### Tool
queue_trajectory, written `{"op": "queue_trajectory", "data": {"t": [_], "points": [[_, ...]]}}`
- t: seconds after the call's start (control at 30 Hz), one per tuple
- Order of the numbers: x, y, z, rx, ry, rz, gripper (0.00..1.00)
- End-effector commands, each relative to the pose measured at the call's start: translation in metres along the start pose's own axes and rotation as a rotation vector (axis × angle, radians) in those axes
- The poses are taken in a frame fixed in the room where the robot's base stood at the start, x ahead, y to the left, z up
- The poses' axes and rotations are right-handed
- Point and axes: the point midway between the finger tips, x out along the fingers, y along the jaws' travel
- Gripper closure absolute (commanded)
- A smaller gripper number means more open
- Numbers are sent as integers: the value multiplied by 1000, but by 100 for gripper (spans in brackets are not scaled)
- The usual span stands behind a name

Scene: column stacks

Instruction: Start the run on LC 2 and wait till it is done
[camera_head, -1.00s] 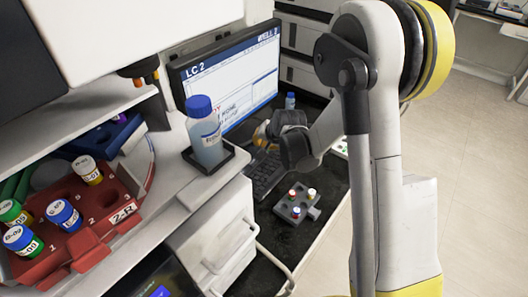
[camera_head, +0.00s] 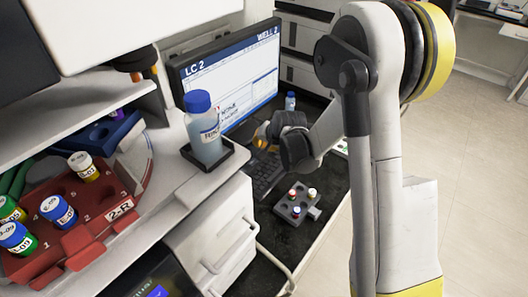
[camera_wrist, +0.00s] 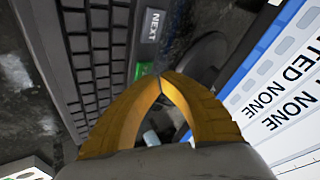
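The LC 2 monitor (camera_head: 230,75) stands behind the keyboard, its header reading "LC 2" and "WELL 2". Its smaller text is mostly unreadable. The wrist view shows part of the screen (camera_wrist: 280,95) at the right, with "TED NONE" and "NONE". The keyboard (camera_head: 266,172) lies before the monitor. In the wrist view it has a "NEXT" key (camera_wrist: 152,24) and a green key (camera_wrist: 146,70) whose label is hidden. My gripper (camera_head: 260,140) is over the keyboard's far end. In the wrist view its yellow fingertips (camera_wrist: 160,76) meet, empty, beside the green key; contact cannot be told.
A blue-capped bottle (camera_head: 205,130) stands in a dark holder left of the monitor. A red rack (camera_head: 85,195) holds several vials at the left. A small grey block (camera_head: 297,205) with three vials sits before the keyboard. Another small bottle (camera_head: 290,101) stands behind my gripper.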

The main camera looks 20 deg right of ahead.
Motion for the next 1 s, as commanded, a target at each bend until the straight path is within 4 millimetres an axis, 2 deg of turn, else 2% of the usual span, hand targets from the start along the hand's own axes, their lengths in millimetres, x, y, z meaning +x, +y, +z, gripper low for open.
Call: {"op": "queue_trajectory", "data": {"t": [1.0], "points": [[6,4,4,0,0,0,100]]}}
